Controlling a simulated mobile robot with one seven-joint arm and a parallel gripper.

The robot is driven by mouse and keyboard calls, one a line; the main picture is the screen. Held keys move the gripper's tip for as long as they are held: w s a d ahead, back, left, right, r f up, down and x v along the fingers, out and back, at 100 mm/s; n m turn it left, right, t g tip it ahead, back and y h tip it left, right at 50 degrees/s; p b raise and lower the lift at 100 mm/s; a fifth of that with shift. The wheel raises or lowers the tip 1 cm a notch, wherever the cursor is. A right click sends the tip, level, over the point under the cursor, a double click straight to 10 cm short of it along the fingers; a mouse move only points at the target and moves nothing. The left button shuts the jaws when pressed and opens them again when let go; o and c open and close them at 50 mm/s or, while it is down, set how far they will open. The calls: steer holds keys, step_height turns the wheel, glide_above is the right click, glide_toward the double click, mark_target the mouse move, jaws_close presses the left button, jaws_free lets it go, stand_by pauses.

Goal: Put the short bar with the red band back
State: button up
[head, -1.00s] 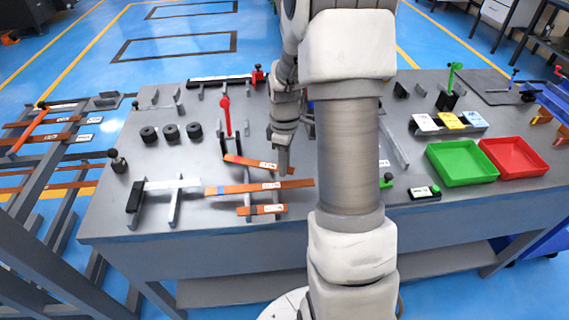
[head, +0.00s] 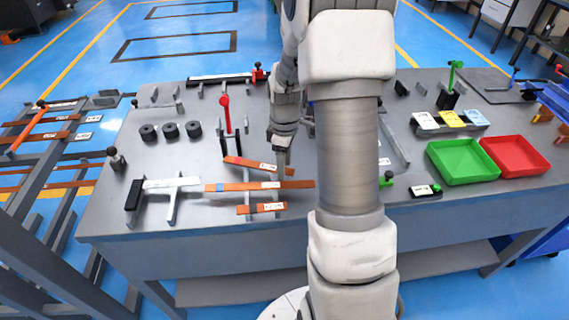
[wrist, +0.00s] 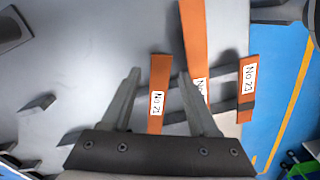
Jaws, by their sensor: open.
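Three orange bars lie on small stands near the front of the table. A short labelled bar (head: 245,163) is the farthest. A long bar (head: 232,187) with a blue mark near its left end lies in the middle. Another short bar (head: 245,209) is nearest the edge. I cannot make out a red band on either short bar. My gripper (head: 284,166) is low over the right part of the farthest short bar. In the wrist view my gripper (wrist: 159,75) is open, with the short bar "No 21" (wrist: 159,75) between its fingers, not visibly gripped.
The long bar (wrist: 193,40) passes close to the right finger in the wrist view. A stand with a white bar (head: 172,183) is at left. A red-handled tool (head: 225,103) stands behind the bars. Green (head: 463,178) and red (head: 520,170) trays sit right. A rack (head: 60,150) stands left.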

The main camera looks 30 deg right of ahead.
steer(key=shift+r, duration=0.1)
step_height(320, 180, up, 13)
steer(key=p, duration=0.2)
steer(key=s+a+r+m+t+p, duration=0.1)
steer(key=s+a+r+m, duration=0.3)
steer(key=s, duration=0.5)
steer(key=s+a+r+m+t+p, duration=0.1)
steer(key=s+a+r+m+t, duration=0.3)
steer(key=s+a+r, duration=0.5)
steer(key=shift+a+m+t, duration=0.3)
steer(key=shift+a+m, duration=0.2)
steer(key=shift+a, duration=0.45)
steer(key=shift+s, duration=0.1)
steer(key=shift+c, duration=0.9)
